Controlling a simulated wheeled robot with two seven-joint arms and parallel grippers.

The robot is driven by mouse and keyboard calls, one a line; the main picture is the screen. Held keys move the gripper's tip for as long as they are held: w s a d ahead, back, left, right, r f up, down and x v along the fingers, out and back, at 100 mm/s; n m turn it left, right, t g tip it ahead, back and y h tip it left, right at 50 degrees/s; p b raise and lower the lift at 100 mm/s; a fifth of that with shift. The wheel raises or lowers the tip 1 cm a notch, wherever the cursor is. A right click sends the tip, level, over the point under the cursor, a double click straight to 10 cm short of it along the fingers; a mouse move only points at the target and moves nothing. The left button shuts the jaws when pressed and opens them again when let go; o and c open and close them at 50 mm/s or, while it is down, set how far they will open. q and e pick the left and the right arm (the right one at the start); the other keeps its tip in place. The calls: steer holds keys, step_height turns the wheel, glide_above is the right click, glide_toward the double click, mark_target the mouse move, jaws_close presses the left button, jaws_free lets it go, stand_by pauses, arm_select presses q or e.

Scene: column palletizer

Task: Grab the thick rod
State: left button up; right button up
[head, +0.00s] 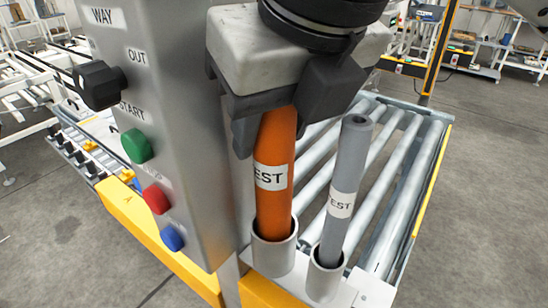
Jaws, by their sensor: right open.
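The thick orange rod (273,190) stands upright in a grey cup holder (273,255) and has a white label on it. A thinner grey rod (346,180) with a similar label stands, tilted slightly in the picture, in a second grey cup (324,280) to its right. My right gripper (279,115) is directly over the orange rod, pointing down. Its fingers are open, one on each side of the rod's top, which they and the gripper body hide. I cannot tell whether the fingers touch it. My left gripper is not in view.
A grey control column (165,60) with a black knob (100,85) and green, red and blue buttons stands close left of the gripper. A roller conveyor (395,170) lies behind the rods. Open floor (480,190) shows at the right.

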steer(key=shift+r, duration=0.1)
jaws_close()
